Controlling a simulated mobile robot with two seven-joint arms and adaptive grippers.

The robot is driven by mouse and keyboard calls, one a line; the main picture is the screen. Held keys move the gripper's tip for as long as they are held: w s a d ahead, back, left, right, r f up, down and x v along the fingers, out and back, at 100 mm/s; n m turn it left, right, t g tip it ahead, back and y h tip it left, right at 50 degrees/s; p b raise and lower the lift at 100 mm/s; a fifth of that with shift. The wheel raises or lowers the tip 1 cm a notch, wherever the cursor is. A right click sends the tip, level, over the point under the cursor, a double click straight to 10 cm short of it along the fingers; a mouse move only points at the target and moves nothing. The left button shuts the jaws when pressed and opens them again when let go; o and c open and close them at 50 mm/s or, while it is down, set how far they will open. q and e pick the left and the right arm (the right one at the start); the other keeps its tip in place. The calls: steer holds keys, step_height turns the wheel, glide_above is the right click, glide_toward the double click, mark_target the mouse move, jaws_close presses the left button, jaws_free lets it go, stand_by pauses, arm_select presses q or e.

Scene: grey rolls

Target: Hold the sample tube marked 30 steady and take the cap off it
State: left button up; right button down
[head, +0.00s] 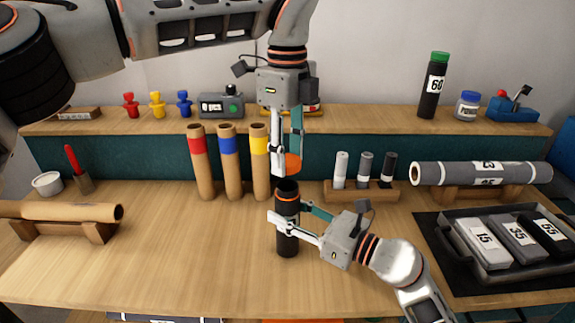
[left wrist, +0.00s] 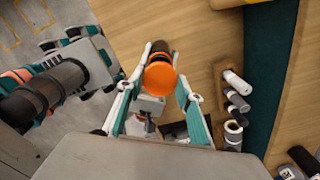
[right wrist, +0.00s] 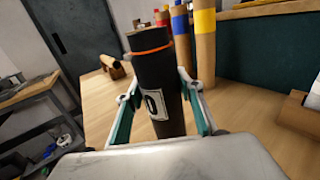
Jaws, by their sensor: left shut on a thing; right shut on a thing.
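The dark sample tube (head: 288,243) stands upright on the table in front of the coloured rolls, with an orange ring near its top. Its top is open in the head view. In the right wrist view the tube (right wrist: 158,88) shows a white label on which only a 0 is readable. My right gripper (head: 274,225) is shut around the tube's body from the right. The orange cap (head: 292,164) is just above the tube's mouth, apart from it, held in my left gripper (head: 285,168). The cap (left wrist: 161,79) faces the left wrist camera.
Red (head: 199,165), blue (head: 229,165) and yellow-banded (head: 260,165) brown rolls stand close behind left. A rack (head: 345,193) of small cylinders is behind right. A black tray (head: 452,255) of marked packs lies at right. The front left table is clear.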

steer(key=c, duration=1.3)
jaws_free()
steer(key=shift+o, duration=0.2)
